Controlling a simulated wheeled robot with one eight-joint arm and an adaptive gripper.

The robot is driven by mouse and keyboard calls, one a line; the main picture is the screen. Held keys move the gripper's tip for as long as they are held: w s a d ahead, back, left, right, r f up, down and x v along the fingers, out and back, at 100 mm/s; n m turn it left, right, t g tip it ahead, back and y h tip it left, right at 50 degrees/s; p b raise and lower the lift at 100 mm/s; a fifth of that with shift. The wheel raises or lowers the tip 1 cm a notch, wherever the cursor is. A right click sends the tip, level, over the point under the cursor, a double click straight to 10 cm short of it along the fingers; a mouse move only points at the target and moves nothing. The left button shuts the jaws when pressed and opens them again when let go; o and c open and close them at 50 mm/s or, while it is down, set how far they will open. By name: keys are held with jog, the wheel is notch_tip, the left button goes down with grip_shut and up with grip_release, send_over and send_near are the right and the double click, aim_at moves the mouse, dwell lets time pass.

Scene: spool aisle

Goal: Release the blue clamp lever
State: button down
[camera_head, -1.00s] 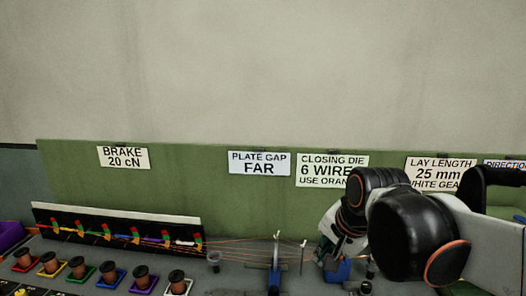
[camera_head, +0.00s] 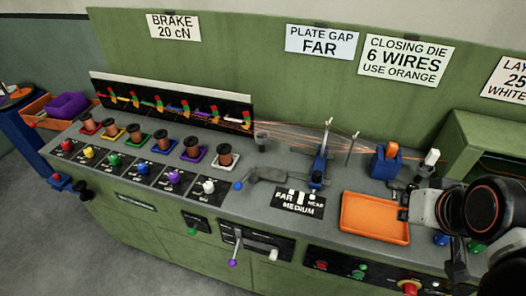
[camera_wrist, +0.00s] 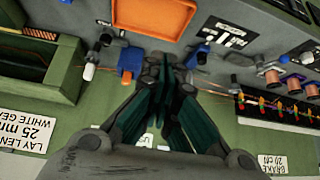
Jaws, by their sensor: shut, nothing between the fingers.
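A grey lever with a blue ball knob (camera_head: 238,186) lies on the bench left of the gap card. An upright blue stand (camera_head: 320,165) is just to its right, behind the card. A blue block (camera_head: 380,164) holds an orange piece (camera_head: 392,149) farther right, and it also shows in the wrist view (camera_wrist: 131,60). I cannot tell for sure which blue part is the clamp lever. My gripper (camera_wrist: 168,62) is shut and empty in the wrist view, beside the blue block in the picture. In the head view my arm is at the right edge.
An orange tray (camera_head: 346,219) lies in front of the blue block. The gap card (camera_head: 298,202) reads far and medium. Thin wires (camera_head: 290,137) run to the stand. Several spools (camera_head: 224,155) and coloured knobs line the left. Open floor is front left.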

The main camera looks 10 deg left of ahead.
jog(key=w+a+f+m+g+y, duration=0.1)
jog(key=w+a+y, duration=0.1)
jog(key=w+a, duration=0.4)
jog(key=m+g+y+b, duration=0.1)
jog(key=g+y+b, duration=0.3)
jog(key=y, duration=0.2)
send_near(244, 180)
jog(key=f, duration=0.2)
jog(key=s+f, duration=0.1)
jog(key=f, duration=0.2)
jog(key=shift+d+f, duration=0.1)
jog(key=a, duration=0.2)
jog(key=a+b, duration=0.1)
jog(key=shift+w+f, duration=0.2)
jog(key=shift+w, duration=0.1)
jog(key=shift+w+a, duration=0.1)
jog(key=shift+a, duration=0.25)
